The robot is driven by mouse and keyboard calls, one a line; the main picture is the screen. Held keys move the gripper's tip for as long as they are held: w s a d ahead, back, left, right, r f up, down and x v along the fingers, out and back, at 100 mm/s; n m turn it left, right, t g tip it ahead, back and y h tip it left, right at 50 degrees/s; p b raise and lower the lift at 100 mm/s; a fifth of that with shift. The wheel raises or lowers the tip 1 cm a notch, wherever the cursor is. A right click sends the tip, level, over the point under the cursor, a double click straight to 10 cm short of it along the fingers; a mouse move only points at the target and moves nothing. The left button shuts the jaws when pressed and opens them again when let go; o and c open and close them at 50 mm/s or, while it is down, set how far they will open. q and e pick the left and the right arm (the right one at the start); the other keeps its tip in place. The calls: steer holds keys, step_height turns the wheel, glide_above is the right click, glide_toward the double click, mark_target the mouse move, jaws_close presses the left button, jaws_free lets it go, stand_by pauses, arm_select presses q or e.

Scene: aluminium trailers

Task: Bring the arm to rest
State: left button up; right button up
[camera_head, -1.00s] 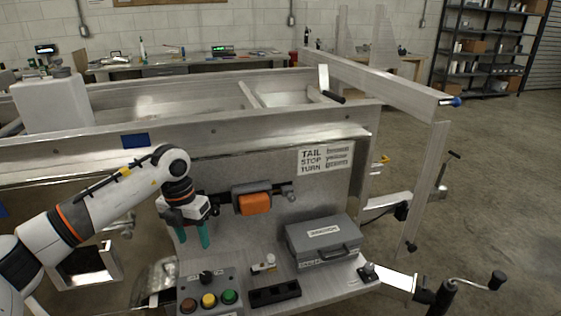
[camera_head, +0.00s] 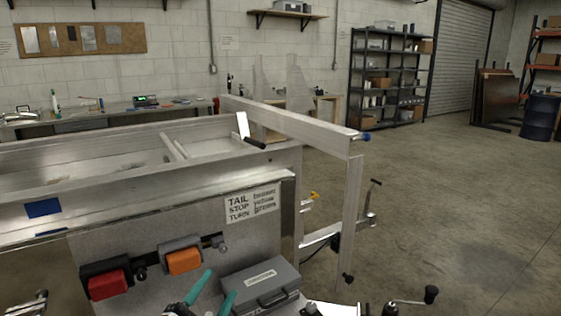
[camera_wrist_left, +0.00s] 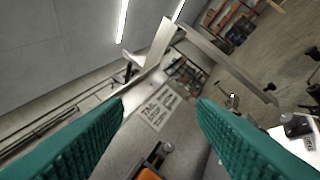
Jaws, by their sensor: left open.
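My left gripper (camera_head: 207,293) shows at the bottom of the head view, with its two green fingers spread apart and nothing between them. It is in front of the trailer panel, just left of the grey case (camera_head: 262,287). In the left wrist view the same two green fingers (camera_wrist_left: 160,125) frame the trailer panel with its TAIL STOP TURN label (camera_wrist_left: 160,106). Most of my left arm is below the head view. My right gripper is not in view.
The aluminium trailer (camera_head: 150,187) fills the left and middle. A red lamp (camera_head: 106,284) and an orange lamp (camera_head: 184,262) are on its panel. A black shelf rack (camera_head: 386,80) stands behind. The concrete floor (camera_head: 460,200) at right is largely clear.

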arm_select(q)
steer(key=s+a+f+n+g+y, duration=0.4)
steer(key=a+f+n+y, duration=0.25)
steer(key=f+n, duration=0.2)
steer(key=s+a+f+n+g, duration=0.1)
steer(key=s+f+n+g, duration=0.1)
steer(key=s+f+g, duration=0.7)
steer(key=s+a+f+n+g, duration=0.1)
steer(key=s+f+n+g, duration=0.15)
steer(key=s+f, duration=0.65)
steer(key=s+f+g+p, duration=0.1)
steer(key=s+f, duration=0.2)
steer(key=f, duration=0.8)
steer(key=s+f+g+p, duration=0.1)
steer(key=s+f, duration=0.2)
steer(key=f, duration=0.8)
steer(key=s+a+f+m+p, duration=0.1)
steer(key=s+a+f, duration=0.1)
steer(key=s+f, duration=1.1)
steer(key=s+g+y, duration=0.1)
steer(key=s, duration=0.1)
steer(key=shift+s+a+f+p, duration=0.25)
steer(key=shift+s+a+p, duration=0.1)
steer(key=shift+a, duration=0.05)
